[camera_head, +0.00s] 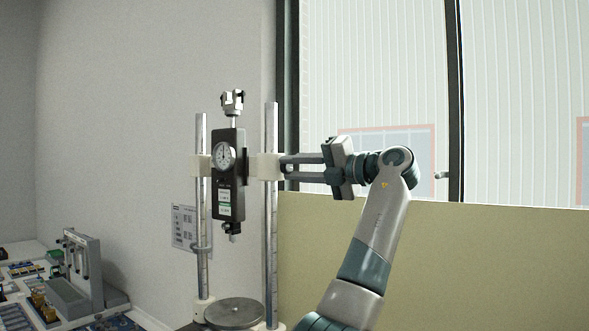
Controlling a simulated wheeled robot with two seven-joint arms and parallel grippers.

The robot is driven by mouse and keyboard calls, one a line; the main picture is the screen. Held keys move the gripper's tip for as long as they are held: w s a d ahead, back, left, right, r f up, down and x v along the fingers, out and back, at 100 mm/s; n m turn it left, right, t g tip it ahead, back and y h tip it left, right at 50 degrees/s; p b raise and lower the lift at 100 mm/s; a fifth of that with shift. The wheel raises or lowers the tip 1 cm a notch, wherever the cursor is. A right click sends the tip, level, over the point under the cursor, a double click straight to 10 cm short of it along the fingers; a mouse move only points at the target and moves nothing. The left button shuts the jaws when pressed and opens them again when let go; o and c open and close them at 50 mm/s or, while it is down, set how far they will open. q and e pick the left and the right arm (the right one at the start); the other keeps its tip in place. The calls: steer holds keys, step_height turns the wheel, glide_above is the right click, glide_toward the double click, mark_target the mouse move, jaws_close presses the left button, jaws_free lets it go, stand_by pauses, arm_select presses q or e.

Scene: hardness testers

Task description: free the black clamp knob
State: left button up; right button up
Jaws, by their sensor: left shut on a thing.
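The hardness tester has two upright steel posts (271,220) with white clamp blocks (267,168) on them. A black gauge body (229,190) with a round white dial hangs between the posts.
A round metal plate (234,313) sits at the foot of the posts. A grey device (80,275) and several small parts stand on the table at the lower left. A printed sheet (185,227) is behind the left post. A wall and window lie behind.

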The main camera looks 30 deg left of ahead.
stand_by(0.4)
arm_select(q)
steer(key=o, duration=1.1)
steer(key=shift+c, duration=0.2)
steer(key=shift+d, duration=0.1)
steer(key=shift+d+f+b, duration=0.1)
steer(key=shift+d+b, duration=0.2)
steer(key=shift+d, duration=0.15)
steer(key=s+d+b, duration=0.2)
steer(key=d+b, duration=0.1)
steer(key=d, duration=1.3)
steer(key=shift+s+b, duration=0.2)
steer(key=shift+b, duration=0.2)
steer(key=shift+d, duration=0.1)
